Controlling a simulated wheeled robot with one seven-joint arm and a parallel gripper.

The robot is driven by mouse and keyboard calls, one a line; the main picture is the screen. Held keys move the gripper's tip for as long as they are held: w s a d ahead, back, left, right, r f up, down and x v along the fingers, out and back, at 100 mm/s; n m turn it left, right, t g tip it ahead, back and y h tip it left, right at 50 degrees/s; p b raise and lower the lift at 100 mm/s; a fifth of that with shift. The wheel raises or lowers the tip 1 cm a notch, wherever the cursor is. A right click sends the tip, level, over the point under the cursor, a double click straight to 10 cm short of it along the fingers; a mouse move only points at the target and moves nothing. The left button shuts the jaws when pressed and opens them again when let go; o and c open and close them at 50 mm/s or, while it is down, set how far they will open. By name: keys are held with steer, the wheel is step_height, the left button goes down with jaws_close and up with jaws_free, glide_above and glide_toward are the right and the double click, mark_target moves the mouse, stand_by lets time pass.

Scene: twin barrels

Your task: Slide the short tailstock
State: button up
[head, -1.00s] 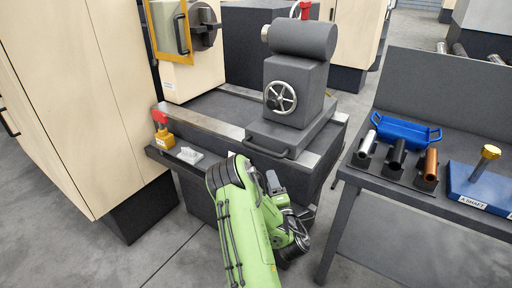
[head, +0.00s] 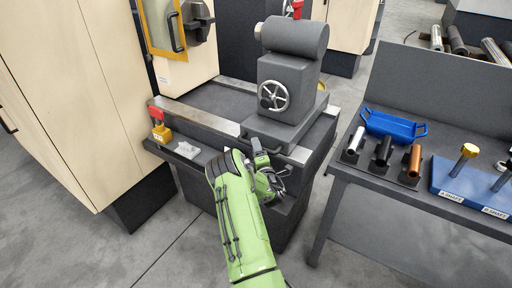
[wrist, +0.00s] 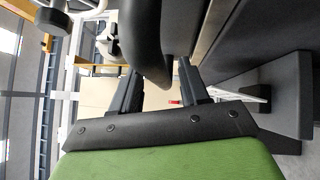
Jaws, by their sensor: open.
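The short tailstock (head: 288,88) is a dark grey block with a round barrel on top and a silver handwheel (head: 273,96) on its front. It sits on the machine bed's rails (head: 196,116). A dark bar handle (head: 246,136) runs along the front of its base. My gripper (head: 259,149) is open at this handle, hiding part of it. In the wrist view, a dark curved bar (wrist: 150,42), apparently the handle, reaches between the open fingers (wrist: 160,88). I cannot tell whether the fingers touch it.
A yellow padlock-like block with a red top (head: 160,128) and a small whitish piece (head: 187,149) sit on the front ledge at left. The chuck (head: 195,22) is behind left. A bench at right holds a blue tray (head: 393,127) and several cylinders. Bare rail lies left of the tailstock.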

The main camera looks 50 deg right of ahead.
steer(key=shift+w+d+r, duration=0.1)
steer(key=shift+w+d, duration=0.3)
steer(key=shift+w, duration=0.05)
jaws_close()
